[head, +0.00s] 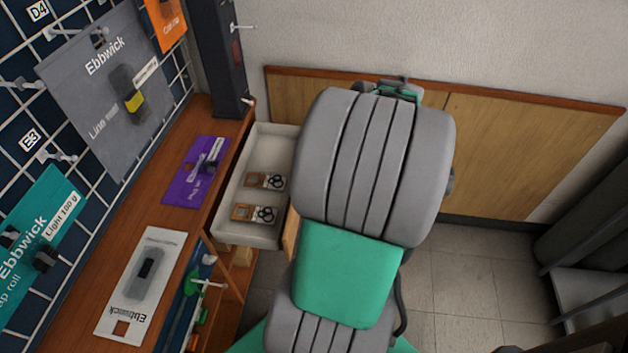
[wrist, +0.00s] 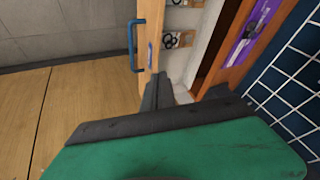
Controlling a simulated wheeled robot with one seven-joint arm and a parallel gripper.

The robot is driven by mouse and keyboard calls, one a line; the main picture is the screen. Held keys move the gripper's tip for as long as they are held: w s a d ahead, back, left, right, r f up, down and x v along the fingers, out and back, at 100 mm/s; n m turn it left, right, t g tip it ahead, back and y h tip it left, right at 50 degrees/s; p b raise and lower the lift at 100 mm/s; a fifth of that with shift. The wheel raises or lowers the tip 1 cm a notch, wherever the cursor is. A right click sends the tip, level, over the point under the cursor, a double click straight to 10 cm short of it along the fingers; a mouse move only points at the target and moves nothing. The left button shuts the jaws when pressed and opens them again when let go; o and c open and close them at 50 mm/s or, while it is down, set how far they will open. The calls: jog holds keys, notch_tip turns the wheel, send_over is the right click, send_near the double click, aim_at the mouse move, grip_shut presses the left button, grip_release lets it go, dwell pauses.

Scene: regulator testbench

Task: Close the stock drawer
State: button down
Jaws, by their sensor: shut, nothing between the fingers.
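The stock drawer (head: 233,228) stands pulled out from the wooden cabinet in the head view, its pale inside showing. Two small brown packs (head: 264,181) (head: 254,213) with dark rings lie in it. Its wooden front is mostly hidden behind my grey and green arm there. In the wrist view the wooden drawer front (wrist: 150,40) stands upright with a blue handle (wrist: 136,46) on its left, outer side. My gripper (wrist: 161,84) is shut and empty, its dark fingertips at the near end of the drawer front. I cannot tell whether they touch it.
A purple pack (head: 196,171) and a white pack (head: 140,285) lie on the cabinet top (head: 178,218). A pegboard with hanging packs (head: 105,90) rises at left. Wooden wall panelling (head: 530,150) stands behind my arm. Tiled floor (head: 460,290) is open at right.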

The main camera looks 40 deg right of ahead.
jog(key=s+d+f+m+t+b, duration=0.1)
jog(key=s+d+f+m, duration=0.1)
jog(key=s+d+f, duration=0.3)
jog(key=shift+h, duration=0.3)
jog(key=w+f, duration=0.2)
jog(key=w, duration=0.1)
jog(key=w+f+b, duration=0.1)
jog(key=w+f, duration=0.2)
jog(key=w+a+f, duration=0.1)
jog(key=w+f, duration=0.1)
jog(key=w, duration=0.2)
jog(key=shift+w+f, duration=0.1)
jog(key=shift+f, duration=0.05)
jog(key=shift+w+a, duration=0.15)
jog(key=shift+w, duration=0.1)
